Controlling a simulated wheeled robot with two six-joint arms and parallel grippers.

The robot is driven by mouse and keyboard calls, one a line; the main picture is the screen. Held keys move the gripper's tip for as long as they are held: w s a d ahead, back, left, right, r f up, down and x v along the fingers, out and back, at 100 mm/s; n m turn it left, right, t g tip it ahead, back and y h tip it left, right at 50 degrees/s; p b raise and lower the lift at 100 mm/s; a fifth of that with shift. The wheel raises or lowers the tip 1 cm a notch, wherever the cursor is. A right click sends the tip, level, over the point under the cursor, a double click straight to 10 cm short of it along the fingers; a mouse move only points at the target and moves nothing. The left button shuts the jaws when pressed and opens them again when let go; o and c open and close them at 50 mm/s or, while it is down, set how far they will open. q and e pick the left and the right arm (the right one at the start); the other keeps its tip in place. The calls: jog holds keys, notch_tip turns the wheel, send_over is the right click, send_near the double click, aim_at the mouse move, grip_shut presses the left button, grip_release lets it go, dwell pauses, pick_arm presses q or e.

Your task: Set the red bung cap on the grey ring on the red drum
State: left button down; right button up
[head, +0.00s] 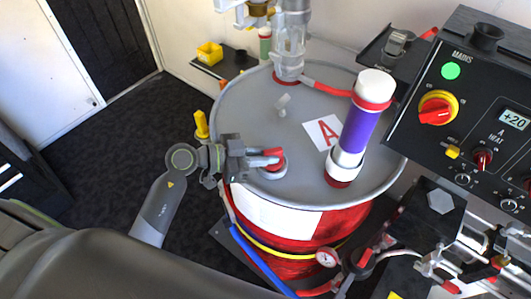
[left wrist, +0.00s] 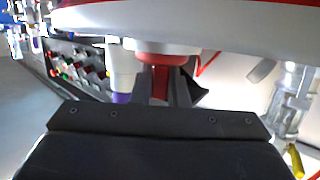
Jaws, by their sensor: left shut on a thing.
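The red bung cap (head: 273,154) is held in my left gripper (head: 258,160) at the near left of the red drum's (head: 345,220) grey lid. The grey ring (head: 273,172) shows directly under the cap, partly hidden by the cap and fingers. In the left wrist view, which looks upside down, the red cap (left wrist: 163,59) is between the two dark fingers (left wrist: 165,85). It is right against or very close to the pale ring (left wrist: 152,47) on the lid. I cannot tell whether it is fully seated. My right gripper is not in view.
A purple cylinder with a white top (head: 361,125) stands on the lid's right side. A clear tube fitting (head: 289,45) stands at the back, with a red hose. The control panel (head: 470,110) is right of the drum.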

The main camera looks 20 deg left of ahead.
pick_arm(q)
jog(key=shift+f, duration=0.35)
jog(key=c, duration=1.7)
grip_release()
jog(key=shift+s+a+r+p, duration=0.25)
jog(key=shift+s+a+p, duration=0.05)
jog(key=shift+a+p, duration=0.2)
jog(key=shift+p+v, duration=1.1)
jog(key=shift+v, duration=0.95)
jog(key=p+v, duration=0.2)
jog(key=v, duration=0.3)
jog(key=shift+s+a, duration=0.2)
jog(key=shift+a, duration=0.1)
